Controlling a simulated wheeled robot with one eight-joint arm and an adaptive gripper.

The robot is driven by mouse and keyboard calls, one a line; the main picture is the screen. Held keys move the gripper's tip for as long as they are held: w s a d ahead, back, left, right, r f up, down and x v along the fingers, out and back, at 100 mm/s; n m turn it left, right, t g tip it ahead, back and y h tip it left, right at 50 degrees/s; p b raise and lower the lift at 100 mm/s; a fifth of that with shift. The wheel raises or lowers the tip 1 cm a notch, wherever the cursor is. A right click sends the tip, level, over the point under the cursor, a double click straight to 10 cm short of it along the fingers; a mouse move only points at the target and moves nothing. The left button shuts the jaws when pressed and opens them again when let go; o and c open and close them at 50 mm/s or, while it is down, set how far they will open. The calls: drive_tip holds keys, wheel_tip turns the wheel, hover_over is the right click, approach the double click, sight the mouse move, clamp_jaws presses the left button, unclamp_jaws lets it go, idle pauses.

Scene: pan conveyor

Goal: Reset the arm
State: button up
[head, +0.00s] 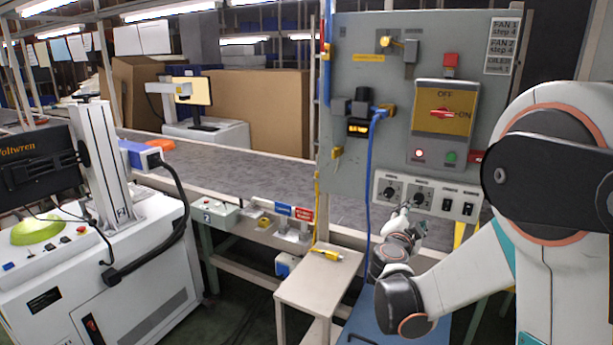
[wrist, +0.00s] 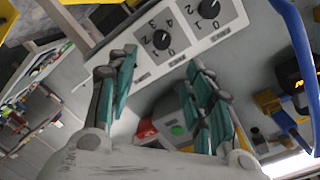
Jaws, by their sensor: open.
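My gripper (head: 406,210) is in front of the lower white knob panel (head: 428,186) in the head view, small and partly hidden by its own wrist. In the wrist view my gripper (wrist: 162,62) has its two teal-padded fingers spread apart, with nothing between them. Two black rotary knobs, the left one (head: 389,192) and the right one (head: 420,198), are on that panel. The wrist view shows one knob (wrist: 161,39) just beyond the fingertips and another knob (wrist: 208,8) farther up. Whether a finger touches the panel, I cannot tell.
The grey control board (head: 350,90) carries a red ON/OFF switch (head: 441,113), a green button (head: 451,156) and a blue cable (head: 371,170) hanging down. A small table (head: 320,285) with a yellow tool (head: 326,254) stands left of my arm. The conveyor (head: 260,175) runs behind.

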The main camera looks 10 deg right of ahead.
drive_tip(key=s+a+f+n+g+y, duration=0.1)
drive_tip(key=s+a+n, duration=0.4)
drive_tip(key=s, duration=0.6)
drive_tip(key=s+a+f+n+g+y, duration=0.1)
drive_tip(key=s+a+n+g+y, duration=0.2)
drive_tip(key=s, duration=0.8)
drive_tip(key=s+a+n+g+y, duration=0.3)
drive_tip(key=s+a+n+y, duration=0.3)
drive_tip(key=s, duration=0.6)
drive_tip(key=a+n, duration=0.2)
drive_tip(key=shift+a+f+n, duration=0.15)
drive_tip(key=shift+f+n, duration=0.25)
